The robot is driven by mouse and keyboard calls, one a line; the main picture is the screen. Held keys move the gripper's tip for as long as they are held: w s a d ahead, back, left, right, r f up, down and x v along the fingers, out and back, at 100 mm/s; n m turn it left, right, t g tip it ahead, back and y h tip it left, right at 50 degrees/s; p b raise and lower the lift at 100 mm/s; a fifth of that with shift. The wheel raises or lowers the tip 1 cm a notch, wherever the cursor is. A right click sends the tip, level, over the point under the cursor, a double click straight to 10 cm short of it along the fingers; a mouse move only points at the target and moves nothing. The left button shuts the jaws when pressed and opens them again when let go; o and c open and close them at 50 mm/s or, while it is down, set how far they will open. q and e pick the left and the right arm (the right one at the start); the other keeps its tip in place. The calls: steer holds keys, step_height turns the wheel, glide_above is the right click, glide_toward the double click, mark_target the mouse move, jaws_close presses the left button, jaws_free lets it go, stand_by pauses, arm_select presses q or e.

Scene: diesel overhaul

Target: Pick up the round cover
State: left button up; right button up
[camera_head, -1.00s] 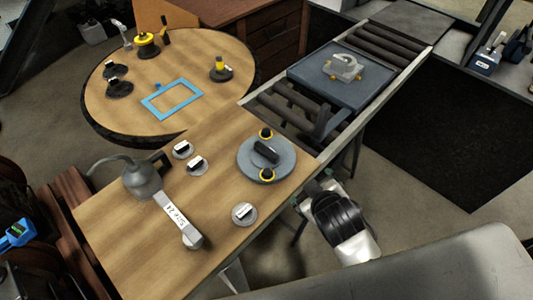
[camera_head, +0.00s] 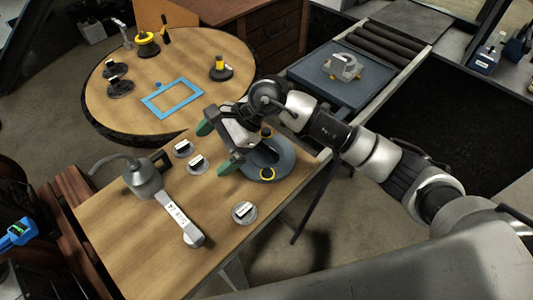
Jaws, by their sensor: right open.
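The round cover (camera_head: 284,164) is a grey disc with yellow-and-black knobs, lying flat on the wooden bench at its right side. My right gripper (camera_head: 217,149) is open, its two green-tipped fingers spread apart. It is over the cover's left side, with the fingertips reaching past the cover's left edge. The gripper and wrist hide the cover's black middle handle and part of its disc. I cannot tell whether the gripper touches the cover. My left gripper is not in view.
Small labelled discs (camera_head: 244,211) and a grey lamp-like tool (camera_head: 143,178) with a labelled bar sit on the bench (camera_head: 130,240). A round table (camera_head: 190,60) holds a blue frame (camera_head: 172,98). A tray (camera_head: 328,88) with a metal part lies on the roller conveyor.

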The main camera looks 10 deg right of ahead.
steer(key=w+d+f+n+t+h, duration=0.1)
steer(key=w+d+n+h, duration=0.1)
steer(key=w+d+h, duration=0.35)
steer(key=h, duration=0.4)
glide_above(266, 148)
steer(key=f, duration=0.2)
steer(key=d+f+p, duration=0.1)
steer(key=f, duration=0.1)
steer(key=shift+f, duration=0.3)
steer(key=f+p, duration=0.1)
steer(key=f, duration=0.1)
steer(key=a+f+p, duration=0.1)
steer(key=f, duration=0.1)
steer(key=shift+s+f+p, duration=0.15)
steer(key=shift+f+p, duration=0.15)
steer(key=shift+f, duration=0.05)
steer(key=shift+d+f, duration=0.1)
steer(key=shift+f, duration=0.4)
steer(key=shift+r, duration=0.1)
steer(key=c, duration=0.9)
